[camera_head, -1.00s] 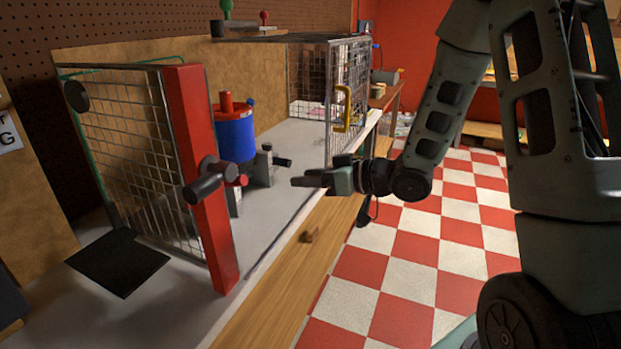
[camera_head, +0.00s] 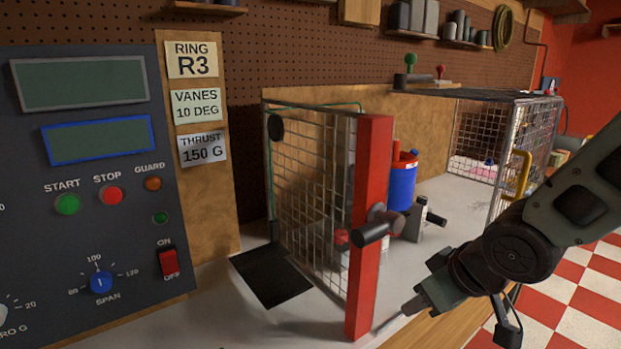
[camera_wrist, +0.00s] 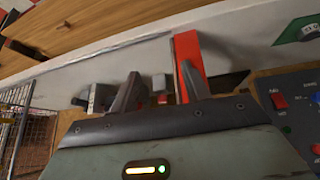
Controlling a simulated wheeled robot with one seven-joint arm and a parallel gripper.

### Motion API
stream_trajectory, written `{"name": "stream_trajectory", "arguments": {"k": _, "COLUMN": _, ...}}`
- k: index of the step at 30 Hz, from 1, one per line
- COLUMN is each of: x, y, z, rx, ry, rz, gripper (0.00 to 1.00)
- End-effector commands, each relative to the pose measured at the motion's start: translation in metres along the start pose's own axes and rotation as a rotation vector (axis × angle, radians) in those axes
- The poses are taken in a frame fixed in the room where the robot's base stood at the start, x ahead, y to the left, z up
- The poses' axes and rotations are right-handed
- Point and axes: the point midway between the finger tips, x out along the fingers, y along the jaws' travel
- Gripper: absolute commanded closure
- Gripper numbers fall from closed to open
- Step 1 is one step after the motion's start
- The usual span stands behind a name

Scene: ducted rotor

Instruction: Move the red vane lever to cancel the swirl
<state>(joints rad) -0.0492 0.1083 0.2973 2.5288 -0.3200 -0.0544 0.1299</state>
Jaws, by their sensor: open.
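My gripper (camera_head: 408,308) is low beside the foot of a red post (camera_head: 370,230) in the head view, pointing left. In the wrist view its two fingers (camera_wrist: 159,70) are apart with nothing held between them. The red post (camera_wrist: 189,50) shows just beyond the right finger. A small grey block with a red part (camera_wrist: 160,87) shows between the fingers, farther off. A small red part (camera_head: 341,237) shows behind the mesh in the head view, and a red knob (camera_head: 440,72) stands above the bench. I cannot tell which is the vane lever.
A mesh guard (camera_head: 312,190) adjoins the post, and a dark cylindrical handle (camera_head: 378,228) sticks out from it. A blue cylinder (camera_head: 402,185) stands behind. A control panel (camera_head: 90,190) is at left. Placards read R3, vanes 10 deg and thrust 150 g. A cage (camera_head: 530,140) stands right.

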Motion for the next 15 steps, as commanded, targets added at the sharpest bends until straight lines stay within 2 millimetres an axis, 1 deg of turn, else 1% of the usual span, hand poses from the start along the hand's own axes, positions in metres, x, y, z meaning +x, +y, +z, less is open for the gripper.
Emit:
{"name": "stream_trajectory", "arguments": {"k": 1, "x": -0.011, "y": -0.025, "z": 0.011, "rx": -0.027, "ry": -0.072, "rz": -0.012, "gripper": 0.53}}
{"name": "stream_trajectory", "arguments": {"k": 3, "x": -0.028, "y": -0.053, "z": 0.032, "rx": -0.046, "ry": -0.182, "rz": -0.030, "gripper": 0.53}}
{"name": "stream_trajectory", "arguments": {"k": 6, "x": -0.052, "y": -0.089, "z": 0.061, "rx": -0.077, "ry": -0.320, "rz": -0.067, "gripper": 0.53}}
{"name": "stream_trajectory", "arguments": {"k": 9, "x": -0.074, "y": -0.114, "z": 0.086, "rx": -0.102, "ry": -0.427, "rz": -0.102, "gripper": 0.53}}
{"name": "stream_trajectory", "arguments": {"k": 10, "x": -0.079, "y": -0.119, "z": 0.091, "rx": -0.108, "ry": -0.451, "rz": -0.111, "gripper": 0.53}}
{"name": "stream_trajectory", "arguments": {"k": 12, "x": -0.089, "y": -0.128, "z": 0.101, "rx": -0.118, "ry": -0.494, "rz": -0.127, "gripper": 0.53}}
{"name": "stream_trajectory", "arguments": {"k": 15, "x": -0.095, "y": -0.134, "z": 0.108, "rx": -0.125, "ry": -0.523, "rz": -0.138, "gripper": 0.53}}
